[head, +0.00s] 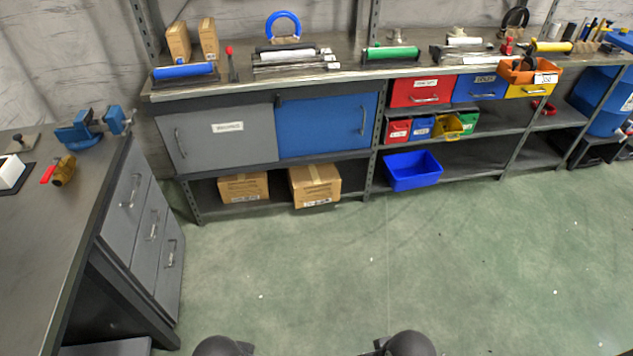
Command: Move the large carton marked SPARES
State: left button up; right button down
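Two brown cardboard cartons stand on the low shelf under the long workbench. The left carton (243,188) sits below the grey cabinet door. The right carton (315,186) looks slightly larger and sits below the blue door, near the shelf's front edge. Both carry small print and pale labels, but I cannot read SPARES on either. Two smaller, narrow cartons (178,42) (208,40) stand upright on the bench top at the back left. Neither of my grippers is in view; only dark rounded parts of my arms show at the bottom edge.
The green floor (420,260) between me and the bench is clear. A grey bench (60,235) with drawers runs along the left. A blue bin (412,170) sits on the low shelf right of the cartons, its front jutting out. A shelf post (377,135) stands between.

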aim_at(319, 183)
jog(key=i+j+z, duration=0.1)
jog(key=i, duration=0.35)
jog(key=i+j+z, duration=0.1)
jog(key=i+j, duration=0.5)
jog(key=i, duration=0.25)
jog(key=z, duration=0.05)
